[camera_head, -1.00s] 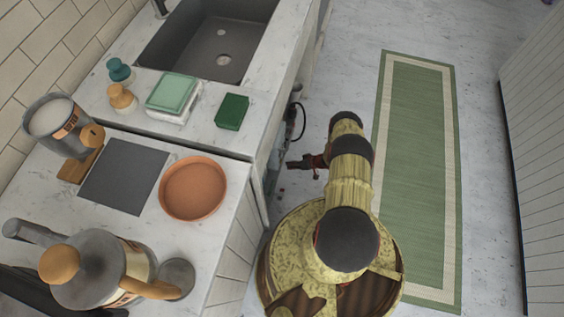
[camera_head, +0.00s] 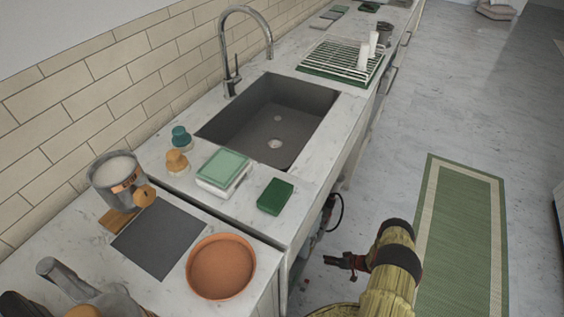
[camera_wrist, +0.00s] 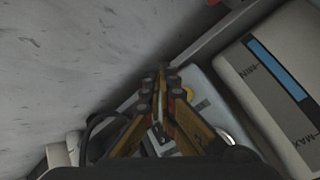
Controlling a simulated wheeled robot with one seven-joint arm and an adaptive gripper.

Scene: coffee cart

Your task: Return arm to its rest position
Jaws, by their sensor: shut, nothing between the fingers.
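My arm (camera_head: 393,270) stands folded at the lower right of the head view, over the floor beside the counter front. My gripper (camera_head: 340,261) points left toward the cabinet side, below the level of the counter top. In the wrist view, my gripper (camera_wrist: 162,82) has its fingers together with nothing between them. Behind the fingers are a grey-white box with a blue strip and MIN and MAX marks (camera_wrist: 268,72), a dark cable and other small parts.
The counter holds an orange round tray (camera_head: 221,267), a dark mat (camera_head: 160,240), a grey pitcher (camera_head: 117,178), a green sponge (camera_head: 275,197) and a sink (camera_head: 270,120). A dish rack (camera_head: 342,62) stands farther back. A green rug (camera_head: 462,240) lies on open floor at the right.

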